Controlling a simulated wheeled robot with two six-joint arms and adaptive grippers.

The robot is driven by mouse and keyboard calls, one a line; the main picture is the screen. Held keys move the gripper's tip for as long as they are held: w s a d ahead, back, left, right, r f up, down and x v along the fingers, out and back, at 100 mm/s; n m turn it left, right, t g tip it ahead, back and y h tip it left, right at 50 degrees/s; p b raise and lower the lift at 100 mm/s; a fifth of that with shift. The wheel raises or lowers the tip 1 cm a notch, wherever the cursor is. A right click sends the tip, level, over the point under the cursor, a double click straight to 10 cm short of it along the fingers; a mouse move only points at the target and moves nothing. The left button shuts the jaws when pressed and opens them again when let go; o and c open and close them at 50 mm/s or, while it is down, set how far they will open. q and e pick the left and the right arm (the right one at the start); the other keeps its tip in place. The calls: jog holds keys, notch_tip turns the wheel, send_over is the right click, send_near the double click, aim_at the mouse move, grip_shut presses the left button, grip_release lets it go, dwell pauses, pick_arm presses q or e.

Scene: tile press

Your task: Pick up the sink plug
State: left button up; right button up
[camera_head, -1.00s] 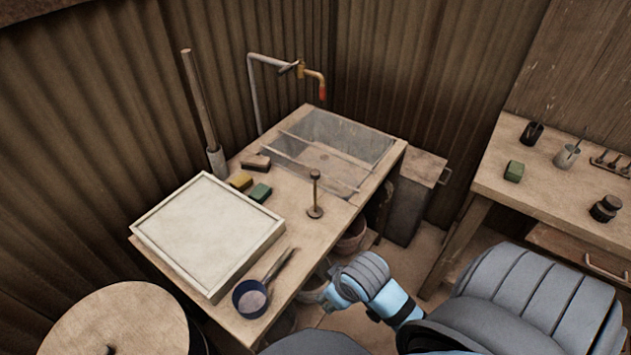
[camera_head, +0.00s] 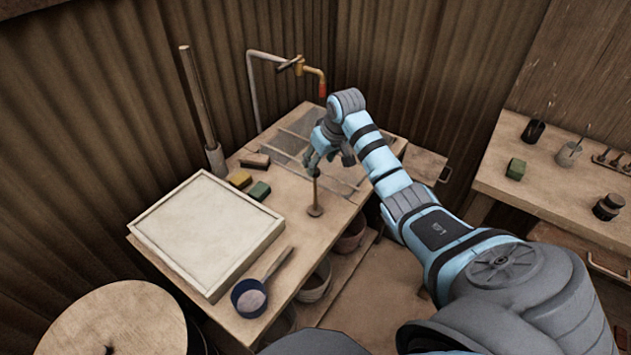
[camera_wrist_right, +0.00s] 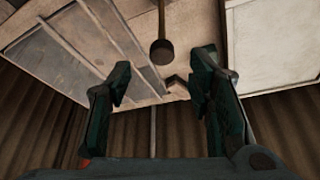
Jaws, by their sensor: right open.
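The sink plug (camera_head: 315,209) stands upright on the wooden table, a thin stem on a round base, just in front of the sink (camera_head: 350,184). In the right wrist view its dark knob (camera_wrist_right: 162,51) shows between my fingertips and a little beyond them, with the stem behind it. My right gripper (camera_head: 328,164) is above the plug near its top, fingers apart and empty. It also shows in the right wrist view (camera_wrist_right: 163,72). The knob is partly hidden by the gripper in the head view. My left gripper is not in view.
Coloured blocks (camera_head: 239,179) lie behind the tray. A tap (camera_head: 318,78) hangs over the sink. A second bench (camera_head: 555,195) stands at right.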

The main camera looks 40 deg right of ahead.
jog(key=b+x, duration=0.1)
jog(key=x, duration=0.5)
jog(key=shift+a+f, duration=0.1)
jog(key=shift+f, duration=0.1)
jog(key=shift+r, duration=0.1)
grip_shut()
